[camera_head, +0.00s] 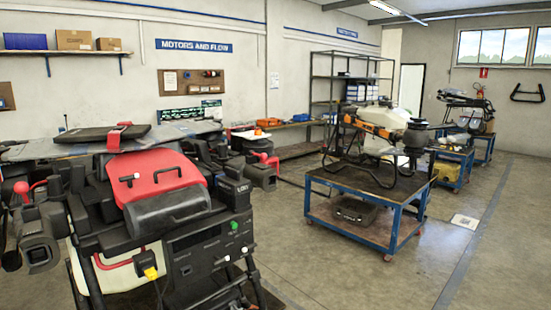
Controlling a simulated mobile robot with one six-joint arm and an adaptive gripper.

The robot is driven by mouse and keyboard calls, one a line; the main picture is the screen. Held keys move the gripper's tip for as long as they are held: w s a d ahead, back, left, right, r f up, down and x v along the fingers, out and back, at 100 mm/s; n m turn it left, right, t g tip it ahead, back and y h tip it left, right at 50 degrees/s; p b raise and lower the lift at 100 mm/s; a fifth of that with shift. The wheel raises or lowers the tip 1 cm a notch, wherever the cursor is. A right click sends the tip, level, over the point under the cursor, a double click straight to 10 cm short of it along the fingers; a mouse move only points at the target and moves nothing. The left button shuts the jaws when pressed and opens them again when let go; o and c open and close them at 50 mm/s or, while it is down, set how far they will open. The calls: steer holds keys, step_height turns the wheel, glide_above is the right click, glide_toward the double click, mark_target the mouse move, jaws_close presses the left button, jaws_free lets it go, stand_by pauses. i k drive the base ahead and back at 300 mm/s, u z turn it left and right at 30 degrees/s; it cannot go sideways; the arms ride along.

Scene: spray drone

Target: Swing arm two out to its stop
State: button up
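A large spray drone (150,190) with a red and black top and a pale tank fills the left foreground. Dark arm and motor parts are bunched at its sides, including a round black motor-like part (40,240) at the left and another (262,172) at the right. A second drone (375,140) with orange arm sections stands on a blue cart to the right. I cannot read any arm number, so I cannot tell which arm is arm two or how far it is swung. My gripper is not in view.
The blue cart (352,228) has a dark top and a lower shelf. More carts with equipment (455,160) stand behind it. A metal rack (322,85) is at the back wall. The grey floor (500,240) is clear at the right.

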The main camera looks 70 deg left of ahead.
mark_target(239, 143)
steer(key=i, duration=3.4)
steer(key=u, duration=5.1)
steer(key=i, duration=0.1)
steer(key=z, duration=3.15)
